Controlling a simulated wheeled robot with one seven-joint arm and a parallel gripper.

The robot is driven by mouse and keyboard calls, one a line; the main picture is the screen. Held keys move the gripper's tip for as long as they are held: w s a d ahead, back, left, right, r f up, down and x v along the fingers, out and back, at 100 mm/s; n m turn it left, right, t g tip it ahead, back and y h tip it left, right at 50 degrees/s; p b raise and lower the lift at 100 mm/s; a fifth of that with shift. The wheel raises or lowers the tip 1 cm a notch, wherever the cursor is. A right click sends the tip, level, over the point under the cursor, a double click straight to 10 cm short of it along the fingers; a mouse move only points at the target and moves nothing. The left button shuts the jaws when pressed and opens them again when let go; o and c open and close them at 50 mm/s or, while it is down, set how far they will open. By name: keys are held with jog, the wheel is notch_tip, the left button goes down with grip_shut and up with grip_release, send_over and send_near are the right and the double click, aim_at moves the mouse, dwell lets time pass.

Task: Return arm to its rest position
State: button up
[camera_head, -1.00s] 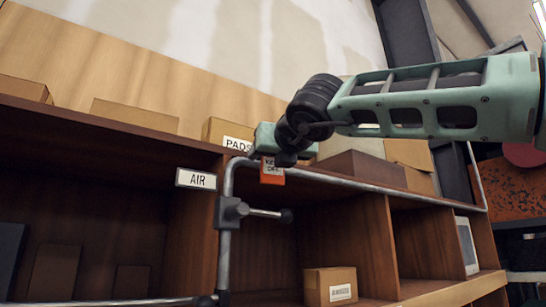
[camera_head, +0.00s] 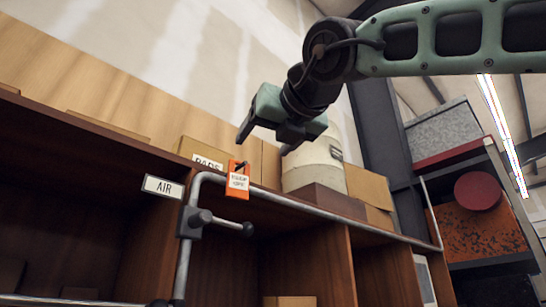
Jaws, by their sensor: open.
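My gripper (camera_head: 264,146) is open and empty, with its dark fingers pointing down. My green arm reaches in from the upper right. An orange tag (camera_head: 237,184) with a white label hangs at the pipe near its upper left bend, just below the gripper and apart from it. A small dark loop shows at the tag's top. A valve-like fitting with a short handle (camera_head: 225,223) sits on the upright part of the pipe.
A wooden shelf unit (camera_head: 300,262) stands behind the pipe, with an AIR sign (camera_head: 163,187) on it. On its top are a PADS box (camera_head: 207,153), a white rounded container (camera_head: 315,165) and more boxes. A dark rack (camera_head: 477,160) stands at right.

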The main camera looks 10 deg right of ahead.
jog(key=w+d+f+n+t+h, duration=0.1)
jog(key=w+d+f+n+h, duration=0.1)
jog(key=w+d+f+n, duration=0.45)
jog(key=w+d+f+n+h, duration=0.2)
jog(key=w+d+f+n, duration=0.1)
jog(key=w+f, duration=0.5)
jog(key=d+f+n+g, duration=0.3)
jog(key=f+n, duration=0.4)
jog(key=f, duration=0.7)
jog(key=d+f+n+g, duration=0.35)
jog(key=f+n, duration=0.35)
jog(key=f, duration=0.8)
jog(key=s+d+f+n+g+h, duration=0.1)
jog(key=s+d+f+n+g, duration=0.35)
jog(key=s+f, duration=0.6)
jog(key=s+d+f+n+g+h, duration=0.1)
jog(key=s+d+f+n+g, duration=0.45)
jog(key=f, duration=0.75)
jog(key=s+a+r+n+g, duration=0.1)
jog(key=s+a+n, duration=0.5)
jog(key=s+a, duration=1)
jog(key=shift+s+a+r+y, duration=0.15)
jog(key=shift+s+a+y, duration=0.1)
jog(key=shift+a+y, duration=0.2)
jog(key=shift+n+g, duration=0.25)
